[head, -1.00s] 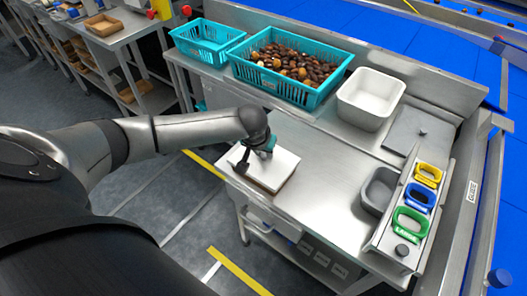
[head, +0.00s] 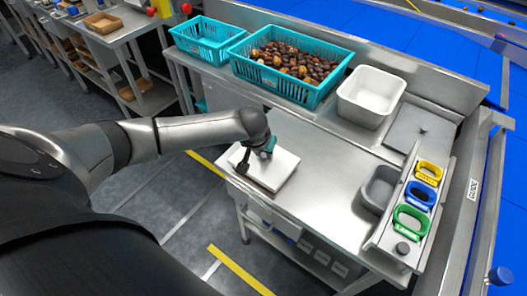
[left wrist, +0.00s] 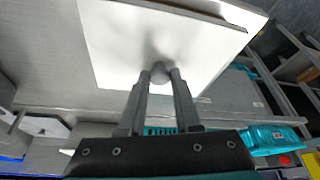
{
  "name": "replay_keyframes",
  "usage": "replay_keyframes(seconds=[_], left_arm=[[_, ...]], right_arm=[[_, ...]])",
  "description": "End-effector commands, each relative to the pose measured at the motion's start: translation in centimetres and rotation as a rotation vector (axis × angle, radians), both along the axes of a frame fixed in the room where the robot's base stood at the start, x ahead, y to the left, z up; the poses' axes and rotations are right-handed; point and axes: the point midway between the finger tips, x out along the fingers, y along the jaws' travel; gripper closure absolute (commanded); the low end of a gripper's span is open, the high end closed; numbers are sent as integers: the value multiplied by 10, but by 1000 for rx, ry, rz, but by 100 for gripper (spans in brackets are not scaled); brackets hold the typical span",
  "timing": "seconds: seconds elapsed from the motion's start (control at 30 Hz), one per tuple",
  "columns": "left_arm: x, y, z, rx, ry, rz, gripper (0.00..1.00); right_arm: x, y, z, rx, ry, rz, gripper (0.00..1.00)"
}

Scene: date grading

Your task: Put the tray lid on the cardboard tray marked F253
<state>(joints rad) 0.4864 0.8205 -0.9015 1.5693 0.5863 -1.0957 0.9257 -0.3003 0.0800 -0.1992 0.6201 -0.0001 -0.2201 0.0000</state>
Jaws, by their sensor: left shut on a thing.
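The white tray lid (head: 284,166) is a flat square panel at the near left corner of the steel table. My left gripper (head: 265,152) is above it. In the left wrist view my left gripper (left wrist: 160,74) is shut on the round knob at the middle of the lid (left wrist: 118,55). A thin brownish edge under the lid in the head view looks like the cardboard tray, mostly hidden by the lid. No F253 mark is readable, and I cannot tell whether the lid sits fully on the tray. My right gripper is not in view.
A teal crate of dates (head: 318,92), an empty teal crate (head: 205,42) and a white bin (head: 371,97) stand along the back. A grey bowl (head: 380,188) and a rack with yellow, blue and green rings (head: 411,217) are at the right. The table's middle is clear.

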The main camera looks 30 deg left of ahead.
Motion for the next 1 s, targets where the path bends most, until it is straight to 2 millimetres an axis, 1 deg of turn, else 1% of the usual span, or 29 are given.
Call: replay_keyframes(seconds=[0.1, 0.13, 0.4, 0.6, 0.8, 0.83, 1.0], left_arm=[[0, 0, -2, 0, 0, 0, 100], [0, 0, -1, 0, -1, 0, 65], [0, 0, -1, 0, 0, 0, 34], [0, 0, -1, 0, 0, 0, 32], [0, 0, -1, 0, 0, 0, 9], [0, 0, -1, 0, 0, 0, 8], [0, 0, -1, 0, 0, 0, 8]], right_arm=[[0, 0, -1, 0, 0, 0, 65], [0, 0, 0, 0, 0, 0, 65], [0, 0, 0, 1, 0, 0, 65], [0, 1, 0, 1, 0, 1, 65], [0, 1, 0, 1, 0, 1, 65], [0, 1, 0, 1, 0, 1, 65], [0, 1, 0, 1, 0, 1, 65]])
